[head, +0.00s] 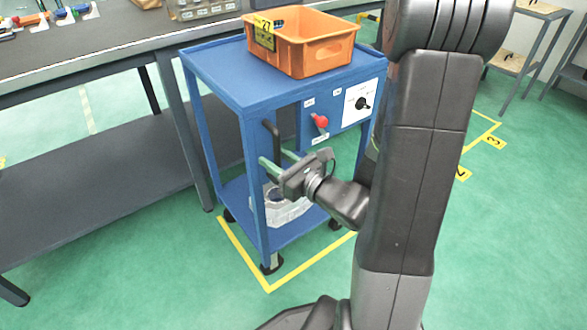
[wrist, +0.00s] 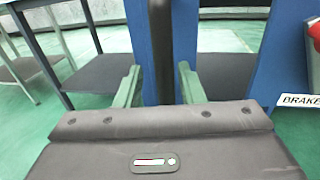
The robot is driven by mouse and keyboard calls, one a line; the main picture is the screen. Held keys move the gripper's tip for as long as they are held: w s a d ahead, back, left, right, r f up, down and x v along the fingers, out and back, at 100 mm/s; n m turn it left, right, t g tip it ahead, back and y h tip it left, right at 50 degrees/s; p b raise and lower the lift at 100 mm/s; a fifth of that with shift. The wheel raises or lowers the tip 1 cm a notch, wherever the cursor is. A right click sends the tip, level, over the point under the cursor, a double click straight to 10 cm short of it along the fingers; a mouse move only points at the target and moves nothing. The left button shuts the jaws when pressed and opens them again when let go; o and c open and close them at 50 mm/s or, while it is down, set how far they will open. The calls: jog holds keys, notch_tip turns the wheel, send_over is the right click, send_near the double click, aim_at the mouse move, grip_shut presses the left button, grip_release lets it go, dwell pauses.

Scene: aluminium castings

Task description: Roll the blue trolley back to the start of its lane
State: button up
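The blue trolley (head: 225,80) stands beside the workbench, with its near caster inside a corner of yellow floor tape (head: 268,290). A dark upright handle bar (head: 270,130) is on its near side; it also shows in the wrist view (wrist: 160,45). My gripper (head: 276,162) is at this bar with its green fingers apart. In the wrist view, my gripper (wrist: 160,85) has one finger on each side of the bar, with a narrow gap at each side. A red-knobbed lever (head: 320,121) is on the trolley's panel, near a BRAKE label (wrist: 298,101).
An orange bin (head: 310,55) marked 27 sits on the trolley's top, and a grey part (head: 285,208) lies on its lower shelf. The workbench (head: 110,45) stands close at the left. Yellow tape and number marks (head: 494,141) continue behind my arm. Green floor is open in front.

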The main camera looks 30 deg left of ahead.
jog(key=s+d+p, duration=0.1)
jog(key=s+d, duration=0.1)
jog(key=d, duration=1.1)
jog(key=shift+s, duration=0.3)
dwell(0.3)
jog(key=shift+w+a+b, duration=0.2)
jog(key=shift+w+a, duration=0.25)
jog(key=shift+a, duration=1.7)
jog(key=shift+w+a+b, duration=0.15)
jog(key=shift+w+a, duration=0.35)
jog(key=shift+a, duration=1.7)
jog(key=shift+w+a+b, duration=0.2)
jog(key=shift+w+a, duration=0.25)
jog(key=shift+a, duration=1.7)
